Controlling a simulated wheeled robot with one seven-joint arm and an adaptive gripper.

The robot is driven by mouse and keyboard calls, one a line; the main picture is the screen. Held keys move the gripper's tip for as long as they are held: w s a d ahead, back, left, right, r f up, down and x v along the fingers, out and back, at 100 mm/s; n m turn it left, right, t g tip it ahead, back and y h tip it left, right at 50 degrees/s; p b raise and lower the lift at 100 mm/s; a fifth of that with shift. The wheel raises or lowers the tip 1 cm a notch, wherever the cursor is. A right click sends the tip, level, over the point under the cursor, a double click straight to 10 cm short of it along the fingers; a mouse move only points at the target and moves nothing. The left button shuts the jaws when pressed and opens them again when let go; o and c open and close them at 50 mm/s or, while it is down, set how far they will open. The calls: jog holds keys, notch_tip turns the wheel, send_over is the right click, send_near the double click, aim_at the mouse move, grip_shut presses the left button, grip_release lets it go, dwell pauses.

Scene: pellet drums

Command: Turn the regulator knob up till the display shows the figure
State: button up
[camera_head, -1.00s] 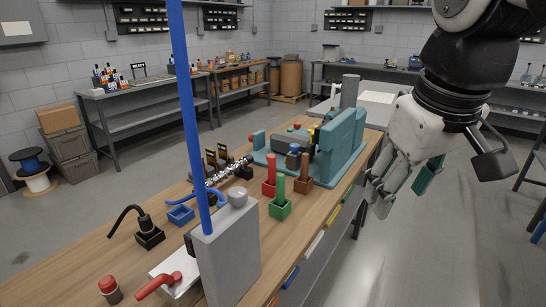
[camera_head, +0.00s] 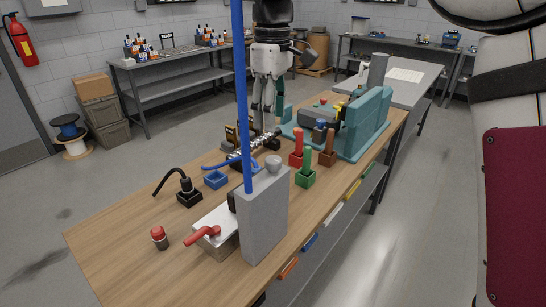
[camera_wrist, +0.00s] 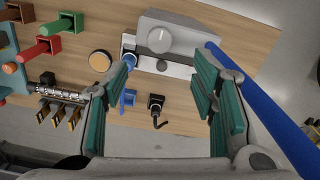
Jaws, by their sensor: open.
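The grey box (camera_head: 265,222) stands upright on the wooden bench, and a round pale grey knob (camera_head: 273,163) sits on its top. In the wrist view the knob (camera_wrist: 160,40) shows on the box (camera_wrist: 185,27), ahead of the fingers. No readable display figure shows in either view. My gripper (camera_head: 264,122) hangs over the far left side of the bench, fingers down, behind the knob and apart from it. In the wrist view my gripper (camera_wrist: 163,72) is open, its teal pads wide apart with nothing held between them.
A red lever (camera_head: 203,234), a red button (camera_head: 159,237), a black-cabled plug (camera_head: 188,190) and green (camera_head: 306,165) and red (camera_head: 297,145) handles stand nearby. The bench's near left is bare.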

aim_at(273, 159)
notch_tip(273, 159, down, 12)
jog(key=p, duration=0.2)
jog(key=shift+d+p, duration=0.1)
jog(key=shift+p, duration=0.3)
jog(key=shift+c, duration=0.2)
jog(key=c, duration=1.1)
